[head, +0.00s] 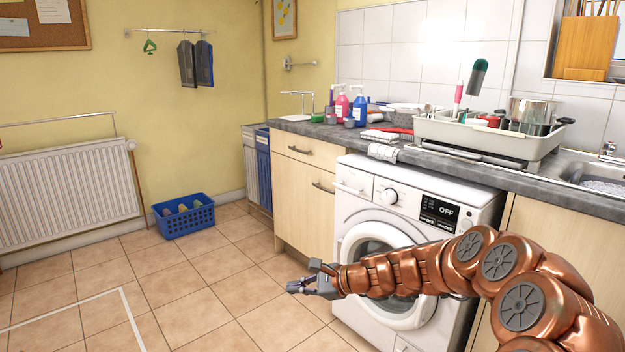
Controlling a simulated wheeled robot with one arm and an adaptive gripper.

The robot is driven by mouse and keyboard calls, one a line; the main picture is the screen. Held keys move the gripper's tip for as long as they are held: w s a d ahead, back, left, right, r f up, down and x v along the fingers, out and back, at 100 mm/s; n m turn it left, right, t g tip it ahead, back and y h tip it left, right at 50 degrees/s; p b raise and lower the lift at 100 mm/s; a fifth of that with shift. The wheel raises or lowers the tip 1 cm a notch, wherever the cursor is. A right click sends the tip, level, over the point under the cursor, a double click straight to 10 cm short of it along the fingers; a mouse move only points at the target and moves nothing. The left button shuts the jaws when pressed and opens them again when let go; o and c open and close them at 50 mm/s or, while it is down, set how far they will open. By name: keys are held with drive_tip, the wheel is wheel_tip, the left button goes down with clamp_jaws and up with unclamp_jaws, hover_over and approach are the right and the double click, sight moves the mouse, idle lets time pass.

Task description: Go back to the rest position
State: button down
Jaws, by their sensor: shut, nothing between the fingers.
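My gripper (306,284) is at the end of my copper-coloured arm, which reaches in from the lower right. It points left and hangs in the air in front of the washing machine (346,220), at about the height of its door. The gripper is shut and holds nothing. It appears to touch nothing.
The counter (459,171) runs along the back right, with bottles, a dish rack (530,148) and a sink (590,180). A blue basket (188,222) stands on the floor by the radiator (66,193). The tiled floor (215,280) at the left is mostly clear.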

drive_tip(key=s+r+n+g+h+p, duration=0.4)
drive_tip(key=s+r+n+p, duration=0.7)
drive_tip(key=s+r, duration=0.9)
drive_tip(key=s+d+r+n+g+h+p, duration=0.1)
drive_tip(key=s+d+r+h+p, duration=0.3)
drive_tip(key=s+d+p, duration=0.4)
drive_tip(key=s+d+r+n+g+h+p, duration=0.1)
drive_tip(key=s+d+r+n+h+p, duration=0.2)
drive_tip(key=s+d+p, duration=0.5)
drive_tip(key=s+d+r+h, duration=0.1)
drive_tip(key=s+d, duration=0.5)
drive_tip(key=s, duration=0.2)
drive_tip(key=shift+s+r+g, duration=0.3)
drive_tip(key=shift+s+r, duration=0.1)
